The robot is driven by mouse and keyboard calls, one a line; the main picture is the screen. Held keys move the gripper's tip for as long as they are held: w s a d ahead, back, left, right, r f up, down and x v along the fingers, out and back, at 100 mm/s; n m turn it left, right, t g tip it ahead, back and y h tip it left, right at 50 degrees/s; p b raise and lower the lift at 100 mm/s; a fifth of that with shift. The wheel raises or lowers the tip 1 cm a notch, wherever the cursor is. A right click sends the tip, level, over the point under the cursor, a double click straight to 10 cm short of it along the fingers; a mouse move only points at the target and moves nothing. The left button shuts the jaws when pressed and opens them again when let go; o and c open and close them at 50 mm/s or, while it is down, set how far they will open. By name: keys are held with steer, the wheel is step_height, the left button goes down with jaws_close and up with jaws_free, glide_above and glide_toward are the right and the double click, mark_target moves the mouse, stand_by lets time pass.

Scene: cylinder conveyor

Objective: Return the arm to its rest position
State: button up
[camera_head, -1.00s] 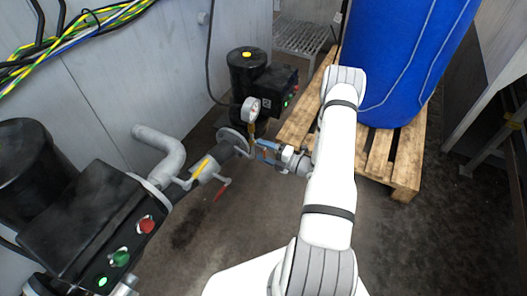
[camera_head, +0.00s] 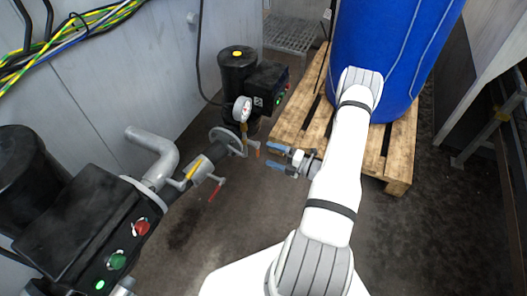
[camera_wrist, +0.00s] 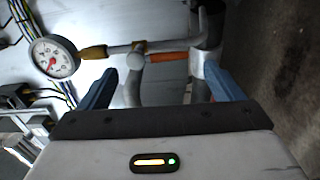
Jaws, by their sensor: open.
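My white arm (camera_head: 333,195) reaches up from the bottom of the head view, bends at a grey-ribbed joint near the blue barrel and comes back to my gripper. My gripper (camera_head: 276,158) has its two blue fingers apart and pointing left, with nothing between them. An orange handle (camera_head: 250,144) on the pipework lies just beyond the fingertips. In the wrist view my gripper (camera_wrist: 162,85) is also open, with grey pipe and the orange handle (camera_wrist: 168,57) visible beyond the fingers.
A pressure gauge (camera_head: 243,109) and black pump (camera_head: 238,70) stand behind the pipework. A blue barrel (camera_head: 390,50) stands on a wooden pallet (camera_head: 399,172) behind the arm. A black control box (camera_head: 85,235) with buttons is at lower left. Floor is clear at lower right.

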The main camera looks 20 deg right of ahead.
steer(key=shift+s+d, duration=0.45)
steer(key=shift+s, duration=0.15)
